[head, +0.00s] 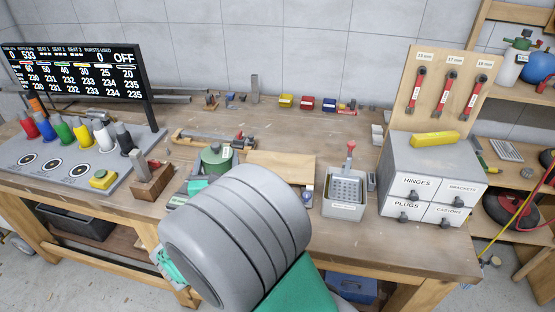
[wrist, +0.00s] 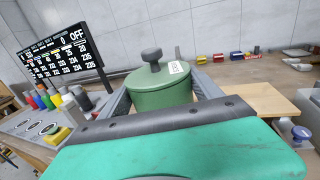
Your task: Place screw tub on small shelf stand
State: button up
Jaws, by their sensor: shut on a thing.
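The screw tub (head: 217,159) is a dark green round tub with a lid, a grey knob and a white label. It also shows upright in the wrist view (wrist: 160,90). My gripper (wrist: 163,101) is shut on it, with a grey finger at each side of its body. Whether its bottom touches the bench is hidden. A flat, light wooden top (head: 281,170), which looks like the small shelf stand, is just right of the tub, and also shows in the wrist view (wrist: 262,98). My arm hides its front lower part in the head view.
A wooden block (head: 152,186) and a grey panel with coloured cones stand left of the tub. A clamp-like tool (head: 215,137) lies behind it. A grey perforated bin (head: 346,190) and a drawer cabinet (head: 433,178) stand to the right. The bench behind the wooden top is mostly clear.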

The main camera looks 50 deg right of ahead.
jog(key=s+d+r+m+g+h, duration=0.2)
jog(key=s+d+r+m+g, duration=0.1)
jog(key=s+d, duration=0.5)
send_over(271, 163)
notch_tip(271, 163, down, 10)
jog(key=shift+p, duration=0.35)
notch_tip(271, 163, down, 3)
jog(key=shift+w+d+f+b, duration=0.1)
jog(key=shift+w+b, duration=0.05)
jog(key=shift+b, duration=0.15)
jog(key=o, duration=2.1)
jog(key=shift+f, duration=0.1)
